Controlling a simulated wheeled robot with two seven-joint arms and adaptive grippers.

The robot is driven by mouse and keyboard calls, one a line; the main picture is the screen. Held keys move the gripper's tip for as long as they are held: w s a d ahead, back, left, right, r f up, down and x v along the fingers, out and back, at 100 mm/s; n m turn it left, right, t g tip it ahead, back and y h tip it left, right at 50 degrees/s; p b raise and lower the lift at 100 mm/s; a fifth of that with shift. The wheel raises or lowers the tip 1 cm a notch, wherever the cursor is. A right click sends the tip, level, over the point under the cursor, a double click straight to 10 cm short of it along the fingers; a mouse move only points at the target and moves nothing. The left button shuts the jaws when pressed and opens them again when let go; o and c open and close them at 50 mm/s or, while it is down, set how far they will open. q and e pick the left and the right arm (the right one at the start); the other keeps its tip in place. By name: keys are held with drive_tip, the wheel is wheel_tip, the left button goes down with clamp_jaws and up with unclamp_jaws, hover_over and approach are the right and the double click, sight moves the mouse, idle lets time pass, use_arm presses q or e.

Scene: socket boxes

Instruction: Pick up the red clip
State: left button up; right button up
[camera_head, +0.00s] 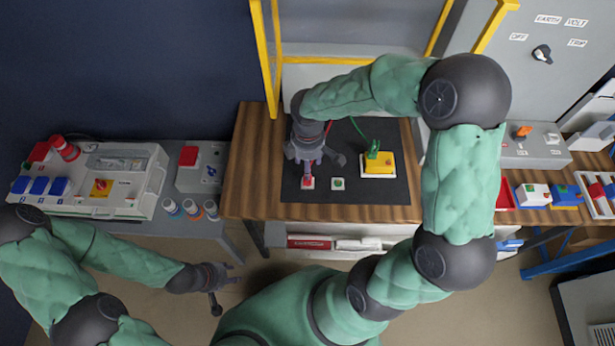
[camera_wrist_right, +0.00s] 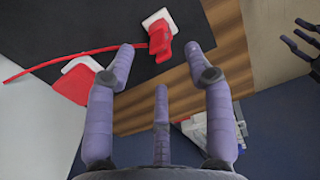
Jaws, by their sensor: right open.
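The red clip (camera_head: 308,183) stands on a small white square base on the black mat (camera_head: 350,205), near the mat's front left. In the right wrist view the clip (camera_wrist_right: 160,38) lies just past the fingertips, with part of its white base showing. My right gripper (camera_head: 309,165) hangs directly over it and partly hides it in the head view. In the wrist view the right gripper (camera_wrist_right: 158,52) has its fingers spread around empty space, with the clip beyond them. My left gripper (camera_head: 225,285) is away at the lower left, in front of the table, its fingers apart and empty.
A yellow box (camera_head: 380,164) with a green clip (camera_head: 374,150) stands to the right on the mat. A green button on a white base (camera_head: 338,184) sits between. A red cable (camera_wrist_right: 50,65) runs across the mat. Yellow frame bars (camera_head: 262,55) rise behind.

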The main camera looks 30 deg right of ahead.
drive_tip(key=f+b, duration=0.1)
drive_tip(key=f, duration=0.2)
drive_tip(key=f+b, duration=0.1)
drive_tip(key=f, duration=0.3)
drive_tip(key=shift+w+a+f+b, duration=0.15)
drive_tip(key=shift+w+a+b, duration=0.05)
drive_tip(key=shift+b, duration=0.1)
drive_tip(key=shift+c, duration=0.3)
drive_tip(key=c, duration=1)
